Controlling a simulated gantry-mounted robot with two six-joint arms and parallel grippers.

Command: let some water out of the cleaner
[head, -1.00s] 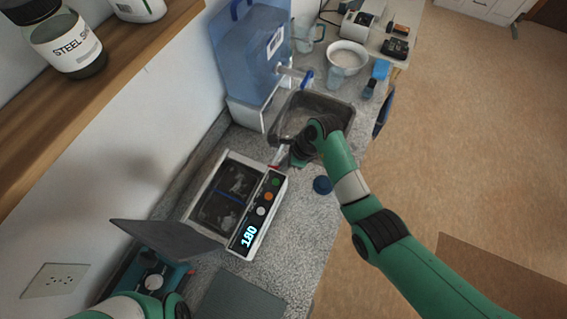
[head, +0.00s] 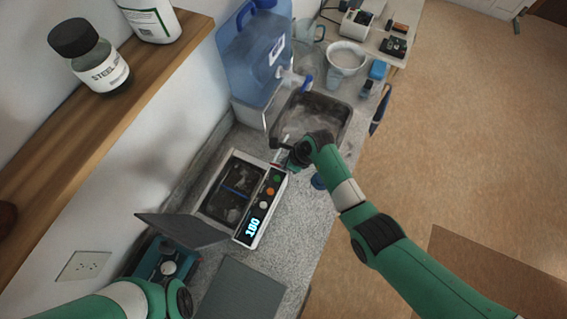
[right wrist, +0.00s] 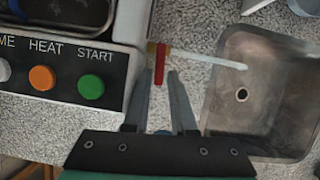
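The cleaner (head: 205,190) is a white box with an open lid, a dark wet basin, colored buttons and a display reading 180. It also shows at the upper left of the right wrist view (right wrist: 118,62). A red valve handle (right wrist: 160,62) sits at its side, with a thin white tube (right wrist: 208,58) reaching over the metal sink (right wrist: 275,95). My right gripper (right wrist: 163,78) is open, its fingertips on either side of the handle's lower end; contact cannot be told. In the head view my right gripper (head: 290,159) is beside the cleaner. My left gripper is out of view.
A blue water jug (head: 252,55) stands behind the sink (head: 343,127). A blue cap (head: 318,182) lies near my right arm. A white bowl (head: 346,58) and a blue bottle (head: 376,72) are beyond the sink. A grey mat (head: 242,292) lies in front.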

